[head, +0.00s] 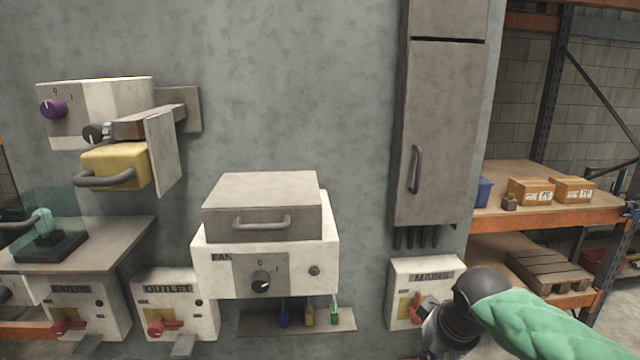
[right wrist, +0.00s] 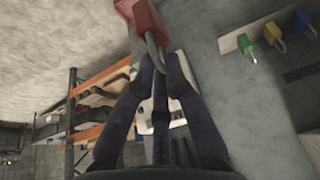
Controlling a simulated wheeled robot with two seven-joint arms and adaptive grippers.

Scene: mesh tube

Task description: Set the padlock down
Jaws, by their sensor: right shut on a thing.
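A red padlock (right wrist: 143,18) is at the fingertips of my right gripper (right wrist: 156,75) in the right wrist view. The gripper is shut on its grey shackle, and the red body sticks out beyond the fingers. In the head view my right gripper (head: 436,325) is at the lower right, in front of the white MAINS box (head: 440,270). Red shows beside the gripper there, but I cannot tell padlock from box handle. My left gripper is not in view.
A small wall shelf (head: 255,322) holds blue (head: 283,314), yellow (head: 309,315) and green (head: 334,310) padlocks. The OUTLET box (head: 190,290) stands to its left.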

